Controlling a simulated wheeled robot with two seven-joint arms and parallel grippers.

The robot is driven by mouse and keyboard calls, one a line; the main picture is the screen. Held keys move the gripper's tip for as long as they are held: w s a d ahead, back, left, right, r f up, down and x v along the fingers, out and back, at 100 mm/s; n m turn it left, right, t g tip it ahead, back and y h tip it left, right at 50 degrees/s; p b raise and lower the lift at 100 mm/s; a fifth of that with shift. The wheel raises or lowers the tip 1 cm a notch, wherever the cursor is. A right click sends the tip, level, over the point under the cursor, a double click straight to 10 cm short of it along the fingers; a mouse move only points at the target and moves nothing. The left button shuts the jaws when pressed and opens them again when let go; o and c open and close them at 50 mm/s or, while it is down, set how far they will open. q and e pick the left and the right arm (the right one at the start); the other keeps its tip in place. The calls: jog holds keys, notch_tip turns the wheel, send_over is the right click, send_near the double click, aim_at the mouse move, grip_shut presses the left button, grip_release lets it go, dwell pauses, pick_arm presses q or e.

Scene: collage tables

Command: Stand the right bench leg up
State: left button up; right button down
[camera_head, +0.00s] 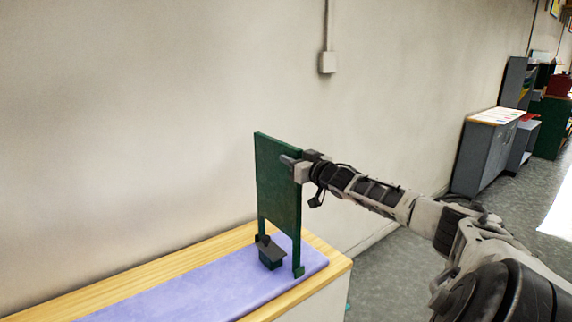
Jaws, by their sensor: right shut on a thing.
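The right bench leg is a dark green panel (278,185) with two short feet at its lower end. It is upright over the right end of a table, its feet at the purple mat. Whether the feet touch the mat is hard to tell. My right gripper (292,163) comes in from the right and is shut on the panel's right edge, near the top. My left gripper is not in view.
The wooden table (318,250) carries a purple mat (200,297) whose left part is clear. A plain wall stands close behind it. Grey cabinets (485,155) stand far right, with open floor between.

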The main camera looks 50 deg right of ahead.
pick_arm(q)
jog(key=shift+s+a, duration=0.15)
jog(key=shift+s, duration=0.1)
pick_arm(e)
jog(key=shift+d+r, duration=0.2)
jog(key=shift+d, duration=0.1)
jog(key=shift+s, duration=0.1)
jog(key=c, duration=1.6)
grip_release()
jog(key=shift+d, duration=0.1)
jog(key=shift+c, duration=0.2)
jog(key=shift+o, duration=0.3)
jog(key=shift+d, duration=0.1)
jog(key=shift+f, duration=0.1)
jog(key=shift+f, duration=0.1)
pick_arm(q)
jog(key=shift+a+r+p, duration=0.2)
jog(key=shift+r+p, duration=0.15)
jog(key=shift+p, duration=0.5)
pick_arm(e)
jog(key=v, duration=1.6)
jog(key=shift+a, duration=0.2)
